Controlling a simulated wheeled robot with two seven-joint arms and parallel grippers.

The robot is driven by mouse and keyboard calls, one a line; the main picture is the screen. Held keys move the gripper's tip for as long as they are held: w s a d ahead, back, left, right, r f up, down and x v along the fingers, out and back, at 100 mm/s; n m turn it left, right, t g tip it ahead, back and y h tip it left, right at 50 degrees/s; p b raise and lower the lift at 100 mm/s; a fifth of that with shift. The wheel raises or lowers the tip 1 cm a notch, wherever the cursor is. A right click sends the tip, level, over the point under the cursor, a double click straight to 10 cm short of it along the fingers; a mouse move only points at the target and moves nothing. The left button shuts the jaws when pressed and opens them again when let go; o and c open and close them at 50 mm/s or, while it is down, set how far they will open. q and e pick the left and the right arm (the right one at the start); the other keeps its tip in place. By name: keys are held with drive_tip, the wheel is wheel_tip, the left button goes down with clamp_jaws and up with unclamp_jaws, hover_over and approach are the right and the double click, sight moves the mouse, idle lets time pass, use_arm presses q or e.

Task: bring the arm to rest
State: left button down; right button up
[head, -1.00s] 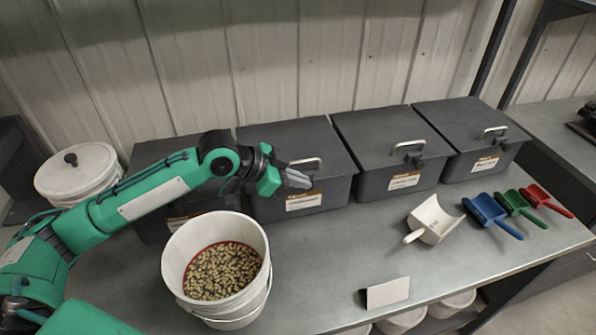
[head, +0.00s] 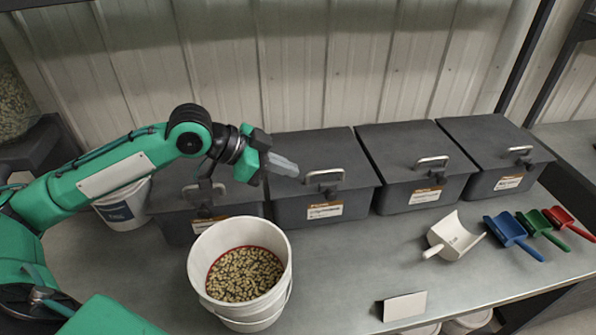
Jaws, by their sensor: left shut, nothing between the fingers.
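My left arm comes in from the left in green and black. Its gripper (head: 281,165) is shut and empty, held in the air in front of the lidded dark bins, near the handle of the second bin (head: 285,212) from the left. A white bucket (head: 209,293) of speckled seeds (head: 244,273) stands on the bench below the arm, apart from the gripper. My right gripper is not in view.
Several dark bins with metal handles line the wall, the rightmost bin (head: 490,183) included. A white scoop (head: 455,234), a blue scoop (head: 508,230), a green scoop (head: 536,228) and a red scoop (head: 563,220) lie at right. A blank card (head: 404,306) stands near the front edge. The bench middle is clear.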

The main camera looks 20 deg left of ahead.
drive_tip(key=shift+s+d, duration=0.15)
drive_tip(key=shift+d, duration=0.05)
